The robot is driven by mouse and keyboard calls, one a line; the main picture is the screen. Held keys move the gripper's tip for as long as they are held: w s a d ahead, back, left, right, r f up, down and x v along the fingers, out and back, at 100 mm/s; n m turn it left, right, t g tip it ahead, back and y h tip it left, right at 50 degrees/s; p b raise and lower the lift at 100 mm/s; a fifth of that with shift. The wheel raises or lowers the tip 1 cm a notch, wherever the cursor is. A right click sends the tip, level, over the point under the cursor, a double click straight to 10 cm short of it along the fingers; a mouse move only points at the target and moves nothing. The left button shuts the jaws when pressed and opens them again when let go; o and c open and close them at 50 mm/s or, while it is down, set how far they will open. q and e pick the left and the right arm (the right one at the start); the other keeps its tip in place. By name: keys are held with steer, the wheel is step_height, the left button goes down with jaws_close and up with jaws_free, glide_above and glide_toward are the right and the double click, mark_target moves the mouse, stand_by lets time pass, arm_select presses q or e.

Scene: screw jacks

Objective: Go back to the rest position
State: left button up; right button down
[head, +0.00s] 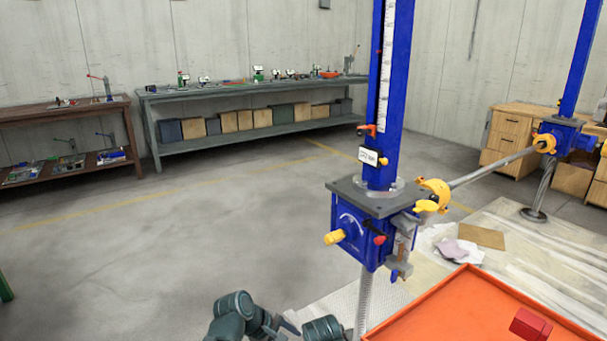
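Dark grey-green links of my own arm (235,306) show at the bottom edge, left of the near screw jack. I see no gripper fingers clearly there, and both grippers appear to be outside the view. The near screw jack has a blue gearbox (350,225) with a grey top plate, a yellow knob (334,238) and a red-tipped lever (379,239). A blue column (391,90) with a white scale rises from it. Its threaded screw (363,300) runs down below.
A shaft (490,168) with yellow couplings links to a second blue jack (560,135). An orange tray (440,310) holding a red block (530,324) fills the lower right. Workbenches (240,88) line the back wall.

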arm_select(q)
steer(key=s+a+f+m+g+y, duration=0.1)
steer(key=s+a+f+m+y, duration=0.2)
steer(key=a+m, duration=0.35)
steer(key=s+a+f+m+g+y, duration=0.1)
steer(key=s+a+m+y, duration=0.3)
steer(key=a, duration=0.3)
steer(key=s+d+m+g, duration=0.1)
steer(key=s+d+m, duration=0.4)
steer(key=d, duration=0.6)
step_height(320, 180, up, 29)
steer(key=p, duration=2.9)
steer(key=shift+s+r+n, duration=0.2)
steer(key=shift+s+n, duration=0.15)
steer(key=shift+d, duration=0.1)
